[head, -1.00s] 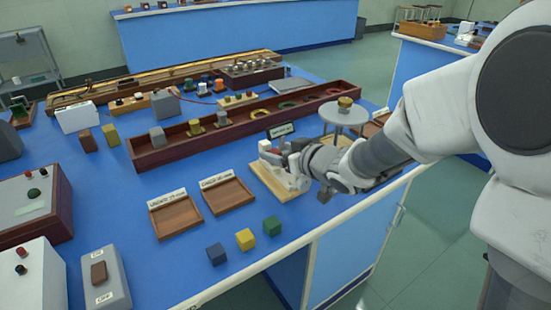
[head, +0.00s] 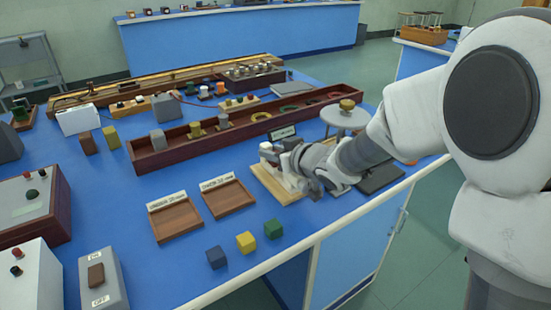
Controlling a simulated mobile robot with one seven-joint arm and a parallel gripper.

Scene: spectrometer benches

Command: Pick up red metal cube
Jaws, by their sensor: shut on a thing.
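My gripper (head: 273,156) is at the right part of the blue bench, over a pale wooden board (head: 266,184) with white parts on it. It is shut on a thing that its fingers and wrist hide. I see no red metal cube standing free on the bench, so the held thing fits the red metal cube, though its colour does not show. A blue cube (head: 216,257), a yellow cube (head: 246,242) and a green cube (head: 273,228) stand in a row near the front edge.
Two shallow wooden trays (head: 158,228) with white labels lie left of the board; the right one is the second tray (head: 210,210). A long wooden trough (head: 160,161) runs behind. A round grey stand (head: 343,119) and a dark flat pad (head: 380,180) are to the right.

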